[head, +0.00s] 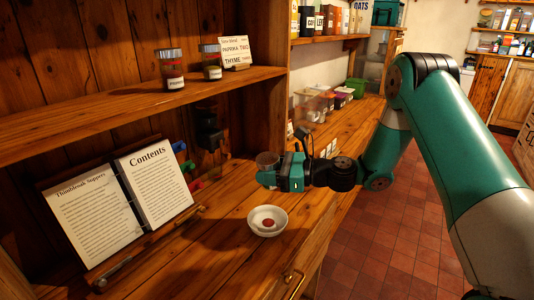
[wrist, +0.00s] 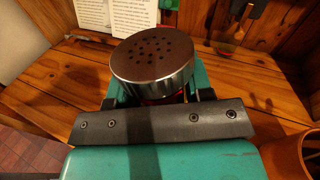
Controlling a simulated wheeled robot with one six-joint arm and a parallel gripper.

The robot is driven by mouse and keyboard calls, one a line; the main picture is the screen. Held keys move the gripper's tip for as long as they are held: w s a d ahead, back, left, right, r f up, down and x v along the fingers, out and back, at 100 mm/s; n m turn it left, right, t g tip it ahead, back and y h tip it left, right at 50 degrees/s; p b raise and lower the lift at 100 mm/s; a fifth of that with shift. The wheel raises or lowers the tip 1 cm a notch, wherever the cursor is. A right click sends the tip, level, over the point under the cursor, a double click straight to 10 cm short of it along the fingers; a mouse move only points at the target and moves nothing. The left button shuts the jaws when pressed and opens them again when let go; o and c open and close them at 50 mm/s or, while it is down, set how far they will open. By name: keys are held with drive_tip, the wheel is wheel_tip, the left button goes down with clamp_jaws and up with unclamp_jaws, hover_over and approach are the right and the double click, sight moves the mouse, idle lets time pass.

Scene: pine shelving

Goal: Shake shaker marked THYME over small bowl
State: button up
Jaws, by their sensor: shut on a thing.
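My gripper (head: 268,178) is shut on a shaker (head: 267,158), above and just behind the small bowl. In the wrist view the shaker's round metal lid (wrist: 152,62) with several holes shows between the jaws; its label is hidden. The small white bowl (head: 281,227) stands on the wooden counter with a reddish patch inside. Two more shakers with reddish contents, a left one (head: 171,68) and a right one (head: 211,62), stand on the shelf; their labels are too small to read surely.
A card (head: 236,52) on the shelf names PAPRIKA and THYME, with TWO beside PAPRIKA. An open book (head: 125,190) leans on a stand at the left of the counter (head: 222,262). Plastic tubs (head: 318,100) stand farther back. The counter around the bowl is clear.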

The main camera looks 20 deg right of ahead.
drive_tip(key=shift+s+r+p, duration=0.2)
drive_tip(key=shift+r+p, duration=0.1)
drive_tip(key=shift+p, duration=3.15)
